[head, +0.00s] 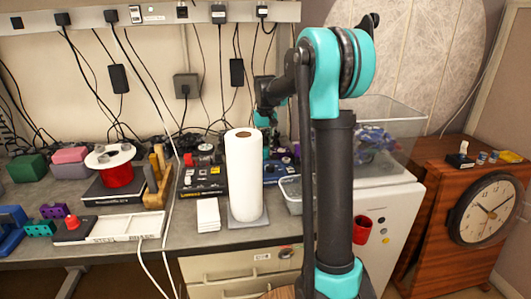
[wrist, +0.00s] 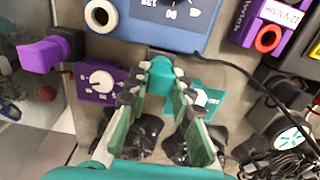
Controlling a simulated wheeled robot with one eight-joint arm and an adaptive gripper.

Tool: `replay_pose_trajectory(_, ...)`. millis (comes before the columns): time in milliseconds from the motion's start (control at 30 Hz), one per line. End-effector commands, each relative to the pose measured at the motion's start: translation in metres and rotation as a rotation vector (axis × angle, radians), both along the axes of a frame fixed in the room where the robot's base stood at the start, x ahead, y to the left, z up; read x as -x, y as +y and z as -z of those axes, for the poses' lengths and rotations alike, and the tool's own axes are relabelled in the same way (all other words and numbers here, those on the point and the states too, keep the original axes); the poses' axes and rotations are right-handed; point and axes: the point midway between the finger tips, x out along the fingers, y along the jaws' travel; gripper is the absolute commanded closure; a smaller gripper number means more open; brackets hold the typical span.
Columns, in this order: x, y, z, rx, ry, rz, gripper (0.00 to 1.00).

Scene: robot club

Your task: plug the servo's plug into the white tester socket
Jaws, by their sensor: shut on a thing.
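In the wrist view, my gripper (wrist: 158,95) is shut on a teal piece (wrist: 161,72), which looks like a plug; its green fingers flank it. A teal box with a white dial (wrist: 208,98) is just right of it; whether the two join is hidden by the finger. In the head view my gripper is behind the paper roll, small and mostly hidden.
The wrist view shows a purple dial box (wrist: 100,83), a purple plug-like piece (wrist: 42,55), a red ring socket (wrist: 267,38) and a black cable (wrist: 240,68). In the head view, a paper roll (head: 244,175) and a clear bin (head: 385,120) flank the arm.

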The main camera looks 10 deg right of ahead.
Motion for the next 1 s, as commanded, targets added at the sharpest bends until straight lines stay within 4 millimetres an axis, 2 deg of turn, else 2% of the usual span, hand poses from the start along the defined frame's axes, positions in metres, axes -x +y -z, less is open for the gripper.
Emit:
replay_pose_trajectory(33, 0.000, 0.000, 0.000, 0.000, 0.000, 0.000, 0.91)
replay_pose_trajectory(100, 0.000, 0.000, 0.000, 0.000, 0.000, 0.000, 1.00)
replay_pose_trajectory(1000, 0.000, 0.000, -0.012, 0.000, 0.000, 0.000, 1.00)
